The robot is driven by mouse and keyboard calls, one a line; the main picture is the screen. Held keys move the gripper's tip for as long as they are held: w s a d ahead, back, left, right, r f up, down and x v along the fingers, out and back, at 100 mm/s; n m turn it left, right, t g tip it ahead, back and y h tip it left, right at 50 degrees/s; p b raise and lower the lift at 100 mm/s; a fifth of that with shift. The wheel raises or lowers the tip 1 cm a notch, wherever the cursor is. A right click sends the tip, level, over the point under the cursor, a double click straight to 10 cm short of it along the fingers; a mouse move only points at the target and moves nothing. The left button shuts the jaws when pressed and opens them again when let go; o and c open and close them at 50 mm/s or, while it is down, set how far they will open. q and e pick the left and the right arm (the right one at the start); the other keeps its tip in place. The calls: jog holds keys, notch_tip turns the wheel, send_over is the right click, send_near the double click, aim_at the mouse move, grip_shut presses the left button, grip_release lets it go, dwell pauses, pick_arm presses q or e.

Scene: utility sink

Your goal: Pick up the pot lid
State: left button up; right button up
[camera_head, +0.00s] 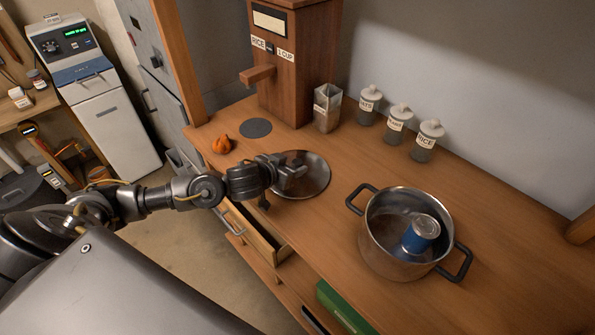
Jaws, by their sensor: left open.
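The pot lid (317,176) is a round, shiny metal disc lying on the wooden counter, left of the pot. My left gripper (298,172) is over the lid's left part and hides some of it, including its middle. Its jaws are open; I cannot tell whether they touch the lid or surround a knob. The metal pot (380,249) with two dark handles stands at the right front of the counter, with a blue can (421,234) inside. My right gripper is not in view.
An orange pumpkin-like item (221,145) and a dark round pad (256,128) lie behind the gripper. The rice dispenser (296,75), a clear container (327,108) and three labelled jars (397,123) stand along the back. An open drawer (256,236) juts out below. The counter's right side is clear.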

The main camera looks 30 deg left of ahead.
aim_at(300, 162)
pick_arm(q)
jog(key=shift+w+d, duration=0.1)
jog(key=shift+w, duration=0.15)
jog(key=p+x, duration=0.1)
jog(key=x, duration=0.2)
jog(key=shift+w+d+f, duration=0.1)
jog(key=shift+w+d, duration=0.1)
jog(key=shift+w, duration=0.15)
jog(key=shift+w+f+p, duration=0.3)
jog(key=shift+w, duration=0.05)
jog(key=shift+s, duration=0.1)
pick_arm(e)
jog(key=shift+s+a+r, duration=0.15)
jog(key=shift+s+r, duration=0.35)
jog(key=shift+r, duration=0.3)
pick_arm(q)
jog(key=shift+c, duration=0.9)
jog(key=c, duration=1)
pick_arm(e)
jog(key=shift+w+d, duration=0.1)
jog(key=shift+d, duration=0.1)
